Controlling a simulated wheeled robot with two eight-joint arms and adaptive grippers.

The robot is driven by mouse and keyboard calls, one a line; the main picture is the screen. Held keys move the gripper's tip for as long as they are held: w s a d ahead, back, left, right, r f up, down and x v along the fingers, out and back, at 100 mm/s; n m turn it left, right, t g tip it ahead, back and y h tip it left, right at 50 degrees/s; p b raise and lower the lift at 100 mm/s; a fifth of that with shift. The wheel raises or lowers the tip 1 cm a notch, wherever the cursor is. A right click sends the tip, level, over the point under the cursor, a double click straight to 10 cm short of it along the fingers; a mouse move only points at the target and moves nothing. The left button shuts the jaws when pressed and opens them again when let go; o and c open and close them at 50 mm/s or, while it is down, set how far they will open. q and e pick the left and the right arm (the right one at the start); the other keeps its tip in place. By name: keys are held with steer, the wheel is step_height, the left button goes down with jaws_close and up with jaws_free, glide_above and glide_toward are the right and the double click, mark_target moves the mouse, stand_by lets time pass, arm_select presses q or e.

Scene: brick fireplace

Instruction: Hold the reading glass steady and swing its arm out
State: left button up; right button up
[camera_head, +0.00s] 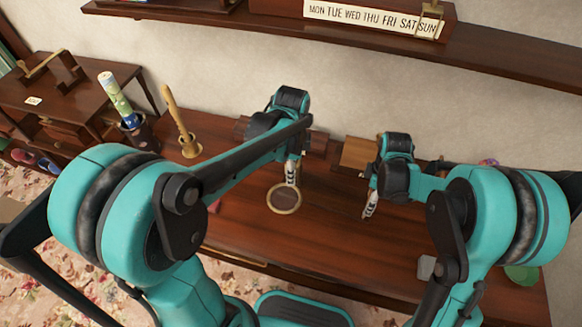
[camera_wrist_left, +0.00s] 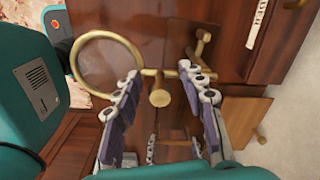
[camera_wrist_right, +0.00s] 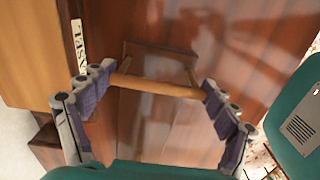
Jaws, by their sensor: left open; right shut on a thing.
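The reading glass (camera_head: 284,198), a round lens in a brass ring, is over the middle of the desk. In the left wrist view its lens (camera_wrist_left: 104,66) joins a brass arm (camera_wrist_left: 155,73) and a knobbed post (camera_wrist_left: 160,98). My left gripper (camera_head: 291,178) is open, its fingers on either side of the brass parts; contact cannot be told. My right gripper (camera_head: 369,208) is over the desk to the right. In the right wrist view it is shut on a pale wooden bar (camera_wrist_right: 157,87), which spans its fingertips above a brown plate (camera_wrist_right: 158,55).
The desk (camera_head: 320,235) has free room in front of the glass. A wooden box (camera_head: 360,153) stands behind, near the wall. A brass stand with a wooden rod (camera_head: 188,143) and a patterned roll (camera_head: 115,97) are at the left. A shelf (camera_head: 240,22) runs above.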

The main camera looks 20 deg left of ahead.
arm_select(q)
step_height(320, 180, up, 12)
stand_by(0.5)
arm_select(e)
steer(key=o, duration=1.4)
steer(key=shift+c, duration=0.2)
